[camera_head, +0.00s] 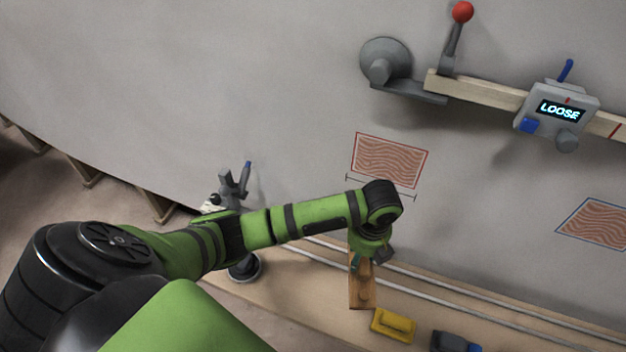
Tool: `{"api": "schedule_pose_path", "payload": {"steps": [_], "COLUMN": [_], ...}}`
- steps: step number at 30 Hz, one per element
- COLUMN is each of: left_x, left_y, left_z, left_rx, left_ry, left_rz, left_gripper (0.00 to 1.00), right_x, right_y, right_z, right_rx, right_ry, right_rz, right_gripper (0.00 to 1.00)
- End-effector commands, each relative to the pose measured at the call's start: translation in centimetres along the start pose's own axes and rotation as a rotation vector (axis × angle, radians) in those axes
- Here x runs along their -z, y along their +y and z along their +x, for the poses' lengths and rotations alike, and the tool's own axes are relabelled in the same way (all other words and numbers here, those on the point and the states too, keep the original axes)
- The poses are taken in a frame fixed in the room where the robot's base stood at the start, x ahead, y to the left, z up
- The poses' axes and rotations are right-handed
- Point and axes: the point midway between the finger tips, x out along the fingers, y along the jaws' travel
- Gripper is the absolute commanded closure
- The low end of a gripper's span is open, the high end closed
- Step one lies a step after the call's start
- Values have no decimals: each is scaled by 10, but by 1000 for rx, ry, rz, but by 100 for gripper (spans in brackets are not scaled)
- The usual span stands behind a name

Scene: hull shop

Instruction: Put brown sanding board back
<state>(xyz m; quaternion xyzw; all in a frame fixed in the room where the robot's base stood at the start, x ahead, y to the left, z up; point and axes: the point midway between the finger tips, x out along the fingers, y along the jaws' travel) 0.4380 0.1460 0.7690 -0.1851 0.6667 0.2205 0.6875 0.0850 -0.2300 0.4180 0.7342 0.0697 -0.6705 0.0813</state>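The brown sanding board (361,292) is a long wooden board with a raised knob. It is at the wooden ledge (290,290) below the hull wall, its length pointing toward the picture's bottom. My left gripper (366,262), on the green arm from the left, is at the board's upper end and covers part of it. Its fingers are small and partly hidden by the wrist, so I cannot tell whether they grip the board or whether it is lifted. My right gripper is not in view.
A yellow block (393,325) and a dark blue-grey tool (455,342) are right of the board. Two rails (440,290) run along the ledge. A grey blue-handled device (233,185) stands left. A clamp bar (480,90) reading "LOOSE" and two wavy patches (389,160) are on the wall.

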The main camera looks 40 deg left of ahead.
Motion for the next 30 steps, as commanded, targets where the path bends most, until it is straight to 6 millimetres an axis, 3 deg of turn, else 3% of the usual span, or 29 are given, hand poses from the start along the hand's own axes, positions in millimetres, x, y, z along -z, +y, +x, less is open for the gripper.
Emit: {"api": "schedule_pose_path", "payload": {"steps": [5,19,26,30], "left_x": [6,40,44,46], "left_y": [11,100,111,110], "left_z": [3,61,76,97], "left_rx": [39,39,43,42], "left_ry": [42,44,42,42], "left_rz": [-49,-49,-49,-49], "left_gripper": [86,86,86,86], "right_x": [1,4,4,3], "right_y": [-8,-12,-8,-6], "right_z": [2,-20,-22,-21], "right_rx": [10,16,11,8], "right_ry": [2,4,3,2], "right_rz": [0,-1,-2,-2], "right_gripper": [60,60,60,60]}}
